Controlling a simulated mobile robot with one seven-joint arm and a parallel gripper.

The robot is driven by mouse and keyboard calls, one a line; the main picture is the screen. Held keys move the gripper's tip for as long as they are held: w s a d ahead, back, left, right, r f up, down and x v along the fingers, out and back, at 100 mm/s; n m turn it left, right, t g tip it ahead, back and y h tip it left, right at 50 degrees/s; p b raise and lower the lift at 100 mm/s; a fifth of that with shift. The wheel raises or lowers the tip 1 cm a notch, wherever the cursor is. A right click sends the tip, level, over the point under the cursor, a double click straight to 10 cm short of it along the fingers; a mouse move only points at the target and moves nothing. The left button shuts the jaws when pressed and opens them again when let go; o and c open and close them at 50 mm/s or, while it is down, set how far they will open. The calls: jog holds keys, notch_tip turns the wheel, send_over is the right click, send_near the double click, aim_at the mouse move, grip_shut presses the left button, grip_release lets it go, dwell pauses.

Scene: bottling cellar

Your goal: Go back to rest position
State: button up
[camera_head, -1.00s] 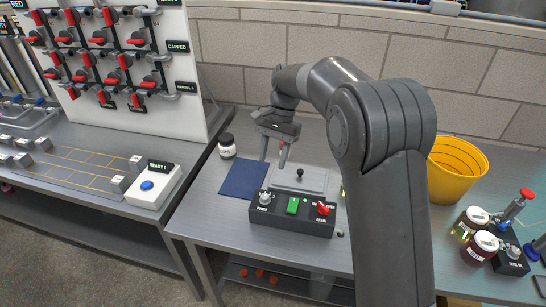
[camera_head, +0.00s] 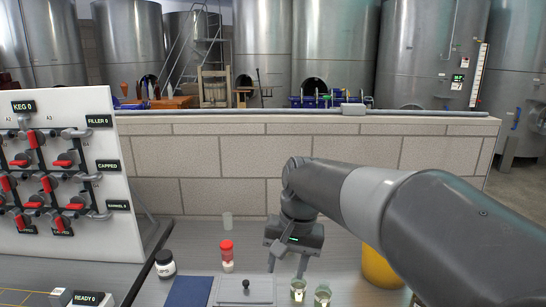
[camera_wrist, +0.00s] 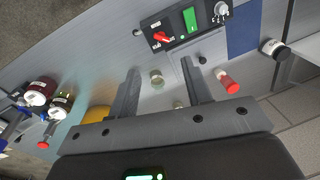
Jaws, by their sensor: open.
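My gripper (camera_head: 286,270) hangs over the workbench with its two fingers apart and nothing between them. In the wrist view my gripper (camera_wrist: 160,68) is also open, its fingers pointing down toward the bench. Two small open glass jars (camera_head: 298,288) (camera_head: 322,295) stand just beyond the fingertips in the head view. A red-topped item with a pale lower part (camera_head: 227,255) stands on the bench left of the gripper. It also shows in the wrist view (camera_wrist: 229,85), apart from the fingers.
A grey plate with a black knob (camera_head: 246,288), a blue mat (camera_head: 190,292) and a dark-lidded jar (camera_head: 165,263) lie left of my gripper. A yellow bucket (camera_head: 378,268) stands right, partly behind my arm. A control box (camera_wrist: 185,25) and two filled jars (camera_wrist: 42,92) show in the wrist view. A block wall stands behind.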

jog(key=s+d+f+n+t+h, duration=0.1)
jog(key=s+d+t, duration=0.4)
jog(key=s+d, duration=0.7)
jog(key=s+f, duration=0.1)
jog(key=s, duration=0.3)
jog(key=shift+n+h, duration=0.3)
jog(key=shift+d, duration=0.1)
dwell(1.6)
